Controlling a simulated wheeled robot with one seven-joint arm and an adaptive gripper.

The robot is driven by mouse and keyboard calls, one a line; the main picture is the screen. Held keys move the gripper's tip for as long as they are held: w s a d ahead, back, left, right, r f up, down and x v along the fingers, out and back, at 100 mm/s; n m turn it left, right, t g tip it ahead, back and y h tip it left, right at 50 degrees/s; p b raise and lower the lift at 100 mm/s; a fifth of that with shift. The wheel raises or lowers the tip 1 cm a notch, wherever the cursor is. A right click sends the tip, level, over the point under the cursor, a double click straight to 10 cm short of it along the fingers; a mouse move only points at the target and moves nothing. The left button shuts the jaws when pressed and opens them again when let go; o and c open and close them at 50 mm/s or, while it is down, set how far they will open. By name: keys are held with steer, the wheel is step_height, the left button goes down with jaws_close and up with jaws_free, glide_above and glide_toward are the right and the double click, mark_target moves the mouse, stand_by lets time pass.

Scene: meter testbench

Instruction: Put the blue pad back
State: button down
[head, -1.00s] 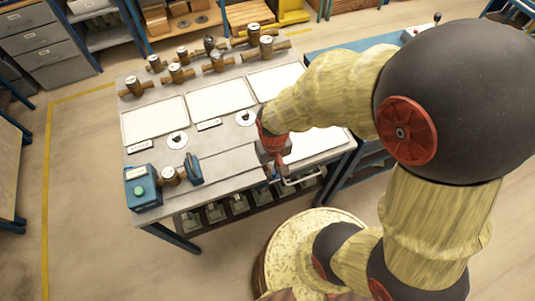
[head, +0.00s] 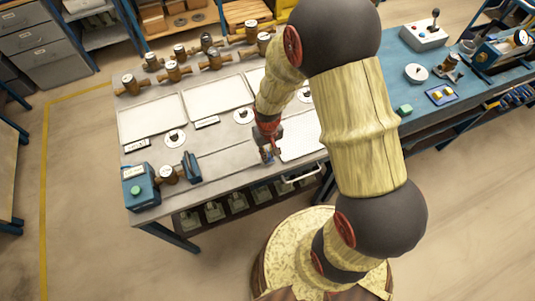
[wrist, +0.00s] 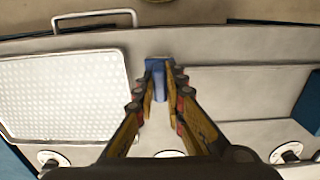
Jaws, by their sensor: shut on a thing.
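The blue pad (wrist: 158,64) shows between the fingertips of my gripper (wrist: 160,90) in the wrist view, and the fingers are shut on it. In the head view the pad (head: 267,158) is a small blue patch under my gripper (head: 266,149), near the front edge of the grey bench (head: 225,163). The fingers hide part of the pad. I cannot tell whether it touches the bench top.
A white dotted mat (head: 302,148) lies beside my gripper, with a metal handle (head: 302,176) at the bench front. White trays (head: 217,97) and several brass meters (head: 173,71) fill the back.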

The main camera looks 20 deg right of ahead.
steer(key=shift+f, duration=0.35)
steer(key=shift+f, duration=0.2)
steer(key=c, duration=1.8)
jaws_free()
steer(key=shift+c, duration=0.2)
steer(key=shift+r, duration=0.1)
steer(key=s+r+t+p, duration=0.1)
steer(key=s+r, duration=0.1)
steer(key=r, duration=1.2)
steer(key=s+r+t, duration=0.2)
steer(key=r, duration=1.2)
steer(key=s+r+t, duration=0.2)
steer(key=s+r, duration=0.8)
steer(key=shift+r+t, duration=0.25)
steer(key=shift+t, duration=0.05)
